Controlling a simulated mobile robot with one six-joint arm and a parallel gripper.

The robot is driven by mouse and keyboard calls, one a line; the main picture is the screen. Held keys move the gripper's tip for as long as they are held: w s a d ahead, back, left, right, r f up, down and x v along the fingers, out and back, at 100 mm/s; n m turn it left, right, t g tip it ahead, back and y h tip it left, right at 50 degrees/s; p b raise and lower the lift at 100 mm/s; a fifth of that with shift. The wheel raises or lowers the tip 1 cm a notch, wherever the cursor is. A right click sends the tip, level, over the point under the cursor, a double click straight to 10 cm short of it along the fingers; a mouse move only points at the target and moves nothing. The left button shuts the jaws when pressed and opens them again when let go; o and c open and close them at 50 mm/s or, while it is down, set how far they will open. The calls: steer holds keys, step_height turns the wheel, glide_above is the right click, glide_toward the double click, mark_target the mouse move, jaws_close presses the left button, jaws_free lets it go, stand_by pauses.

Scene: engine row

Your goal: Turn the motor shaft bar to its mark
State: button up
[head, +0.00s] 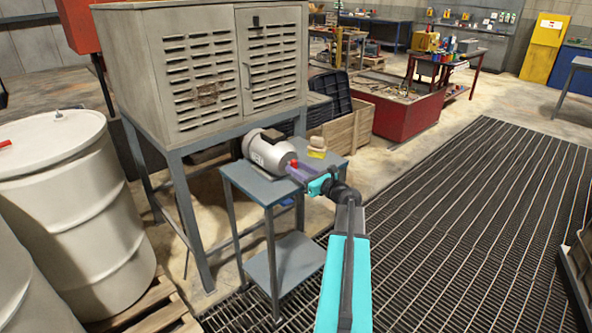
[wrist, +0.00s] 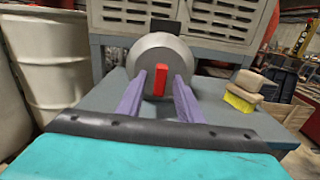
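The motor (head: 270,151) is a silver-grey cylinder on a small blue-grey stand (head: 240,180). Its round end face (wrist: 150,55) faces me in the wrist view. The red shaft bar (wrist: 161,80) stands nearly upright on that face, and a bit of it shows in the head view (head: 294,163). My gripper (wrist: 161,88) is open, with one purple finger on each side of the bar and gaps between. It also shows at the motor's end in the head view (head: 300,172).
A brush with yellow bristles (wrist: 242,98) lies on the stand, right of the motor. A large vented cabinet (head: 205,60) stands behind. White drums (head: 75,200) stand at the left. Dark floor grating (head: 460,210) lies open at the right.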

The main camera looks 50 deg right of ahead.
steer(key=s+a+b, duration=0.1)
steer(key=s+b, duration=0.1)
steer(key=s, duration=1.1)
steer(key=shift+s, duration=0.25)
